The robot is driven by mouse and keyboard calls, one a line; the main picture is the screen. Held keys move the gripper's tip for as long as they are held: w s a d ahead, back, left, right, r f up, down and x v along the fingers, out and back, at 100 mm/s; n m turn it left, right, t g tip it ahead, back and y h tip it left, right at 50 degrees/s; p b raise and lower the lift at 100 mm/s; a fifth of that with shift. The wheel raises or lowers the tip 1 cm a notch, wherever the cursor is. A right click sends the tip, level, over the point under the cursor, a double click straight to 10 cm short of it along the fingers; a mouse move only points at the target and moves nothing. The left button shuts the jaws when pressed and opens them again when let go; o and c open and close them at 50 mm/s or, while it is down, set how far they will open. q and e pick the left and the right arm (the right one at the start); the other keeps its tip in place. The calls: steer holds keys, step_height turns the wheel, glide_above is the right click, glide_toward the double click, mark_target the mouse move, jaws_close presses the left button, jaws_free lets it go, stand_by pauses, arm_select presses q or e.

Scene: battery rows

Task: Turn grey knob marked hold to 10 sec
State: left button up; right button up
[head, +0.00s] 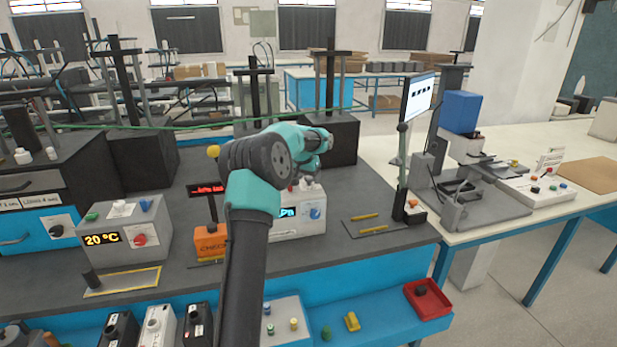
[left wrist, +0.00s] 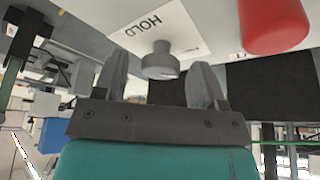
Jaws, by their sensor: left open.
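A grey control box (head: 306,222) with a lit blue display stands on the dark bench, partly behind my left arm. In the left wrist view, its grey knob (left wrist: 160,62) sits on a white plate with the word HOLD (left wrist: 141,25). My left gripper (left wrist: 158,68) is open, with one finger on each side of the knob in that view. I cannot tell whether either finger touches it. A red knob or button (left wrist: 273,24) is to the right of the plate. In the head view the left gripper (head: 308,170) is small and mostly hidden. My right gripper is not visible.
A grey box (head: 118,238) reading 20 °C stands at the left. An orange box (head: 210,244) stands just left of my arm. A tray with yellow rods (head: 372,226) and a monitor on a post (head: 417,97) are to the right. A red bin (head: 428,298) sits on the front shelf.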

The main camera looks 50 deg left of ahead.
arm_select(q)
steer(key=c, duration=0.9)
